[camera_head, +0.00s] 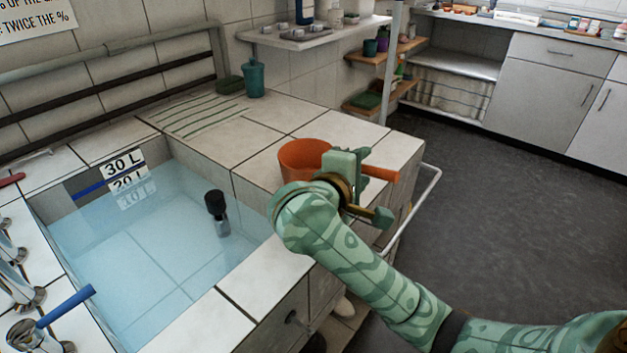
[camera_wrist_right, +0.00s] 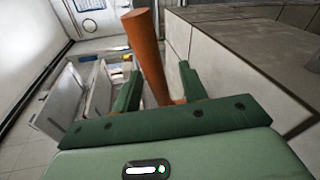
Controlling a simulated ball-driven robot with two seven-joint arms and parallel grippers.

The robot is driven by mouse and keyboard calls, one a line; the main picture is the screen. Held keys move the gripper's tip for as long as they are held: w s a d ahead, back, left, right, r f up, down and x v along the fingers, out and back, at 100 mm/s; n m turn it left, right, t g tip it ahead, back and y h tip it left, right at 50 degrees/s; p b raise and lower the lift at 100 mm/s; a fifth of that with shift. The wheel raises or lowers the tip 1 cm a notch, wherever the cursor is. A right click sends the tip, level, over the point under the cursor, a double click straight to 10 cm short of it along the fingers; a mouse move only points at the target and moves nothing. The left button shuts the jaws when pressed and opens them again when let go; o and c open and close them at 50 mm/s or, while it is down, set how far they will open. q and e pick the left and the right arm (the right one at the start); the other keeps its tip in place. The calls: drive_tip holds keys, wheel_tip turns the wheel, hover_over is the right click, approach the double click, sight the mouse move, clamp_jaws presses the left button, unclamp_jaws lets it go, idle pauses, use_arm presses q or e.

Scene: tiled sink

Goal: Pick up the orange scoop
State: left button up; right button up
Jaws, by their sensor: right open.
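The orange scoop (camera_head: 304,156) stands on the tiled counter to the right of the sink basin. Its round cup is at the left, and its handle (camera_head: 381,173) sticks out to the right past my gripper. My right gripper (camera_head: 350,168) is at the handle and hides part of it in the head view. In the right wrist view, the orange handle (camera_wrist_right: 147,50) passes between the two green fingers of my right gripper (camera_wrist_right: 159,77). The fingers are open, with gaps on both sides of the handle. My left gripper is not in view.
The water-filled basin (camera_head: 150,250) lies left of my arm, with a dark cylindrical object (camera_head: 217,207) in it. A metal rail (camera_head: 415,212) runs along the counter's right side. Open floor (camera_head: 500,200) lies to the right.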

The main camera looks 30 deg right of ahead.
clamp_jaws()
